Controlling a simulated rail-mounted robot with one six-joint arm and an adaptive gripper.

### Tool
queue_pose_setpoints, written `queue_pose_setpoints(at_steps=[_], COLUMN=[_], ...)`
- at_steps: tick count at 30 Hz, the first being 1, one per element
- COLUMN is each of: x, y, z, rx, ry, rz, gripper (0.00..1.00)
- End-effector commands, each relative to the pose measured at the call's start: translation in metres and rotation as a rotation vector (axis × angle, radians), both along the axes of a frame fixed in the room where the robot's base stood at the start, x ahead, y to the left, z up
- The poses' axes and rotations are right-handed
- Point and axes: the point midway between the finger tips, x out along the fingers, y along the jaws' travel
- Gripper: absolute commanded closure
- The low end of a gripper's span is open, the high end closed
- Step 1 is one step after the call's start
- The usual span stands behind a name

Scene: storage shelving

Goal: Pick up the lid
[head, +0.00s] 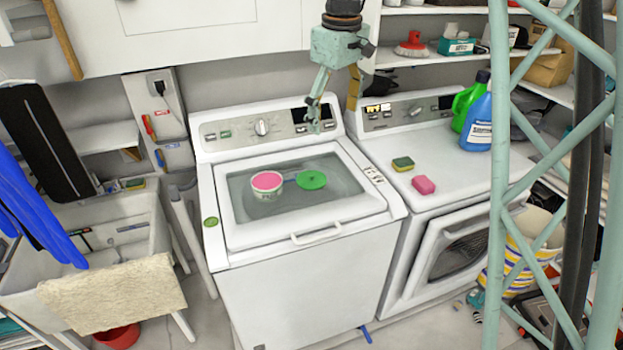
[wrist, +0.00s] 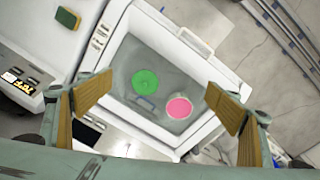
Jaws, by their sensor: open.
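A flat green round lid (head: 311,180) lies on the glass top of the left white machine (head: 300,262). It also shows in the wrist view (wrist: 145,82), left of centre. Just left of it in the head view stands a small white tub with a pink top (head: 267,183); this tub shows right of the lid in the wrist view (wrist: 180,108). My gripper (head: 332,112) hangs above the back of the machine, higher than the lid and apart from it. Its fingers are spread wide with nothing between them, as the wrist view also shows (wrist: 160,97).
A second white machine (head: 450,180) on the right bears two sponges (head: 403,164), (head: 424,185), a green bottle (head: 463,106) and a blue bottle (head: 477,125). The raised control panel (head: 262,128) edges the left machine's back. A sink (head: 135,240) stands at left.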

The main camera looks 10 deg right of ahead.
Motion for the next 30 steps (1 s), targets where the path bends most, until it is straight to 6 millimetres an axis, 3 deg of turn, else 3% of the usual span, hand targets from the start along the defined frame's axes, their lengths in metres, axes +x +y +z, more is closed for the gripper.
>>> queue_pose_setpoints(at_steps=[12, 30], x=[0.061, 0.132], y=[0.015, 0.036], z=[-0.049, -0.134], rx=[-0.01, -0.021], ry=[0.034, 0.081], rz=[0.1, 0.244], gripper=[0.16, 0.16])
